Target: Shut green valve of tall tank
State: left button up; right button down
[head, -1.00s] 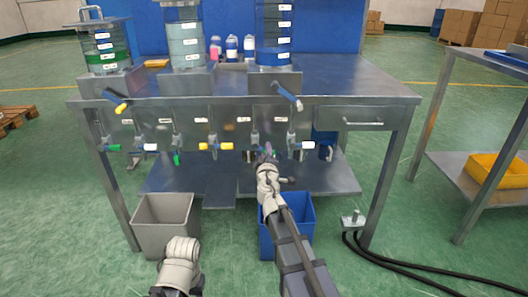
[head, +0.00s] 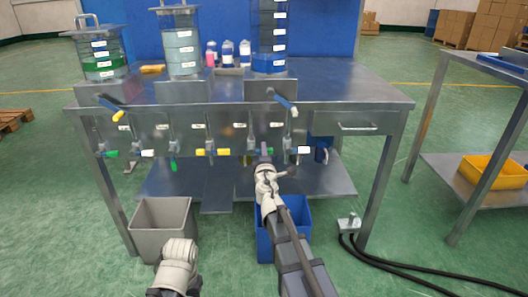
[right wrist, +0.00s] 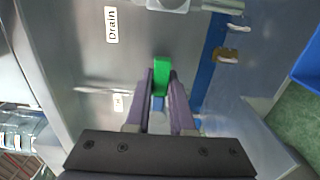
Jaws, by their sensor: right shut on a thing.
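The tall tank (head: 271,38), with blue liquid at its bottom, stands on the right of the bench top. Below it, pipes and small valves hang along the bench front. My right gripper (head: 265,150) is at the bench front under the tall tank. In the right wrist view, the right gripper (right wrist: 160,98) is shut on a green valve handle (right wrist: 162,72), with one finger on each side. The handle's far end sticks out past the fingertips. In the head view my gripper mostly hides this handle. My left gripper is not in view; only part of that arm shows.
Yellow valve handles (head: 212,152) and a white one (head: 303,150) lie on either side. A blue lever (head: 286,103) juts from the bench edge above. A grey bin (head: 162,228) and a blue bin (head: 297,218) stand below. A "Drain" label (right wrist: 111,24) marks the panel.

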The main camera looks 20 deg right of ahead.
dwell(0.3)
jog(key=c, duration=0.8)
grip_release()
jog(key=v, duration=0.7)
jog(key=shift+s+a, duration=0.2)
jog(key=shift+s, duration=0.2)
jog(key=shift+r, duration=0.1)
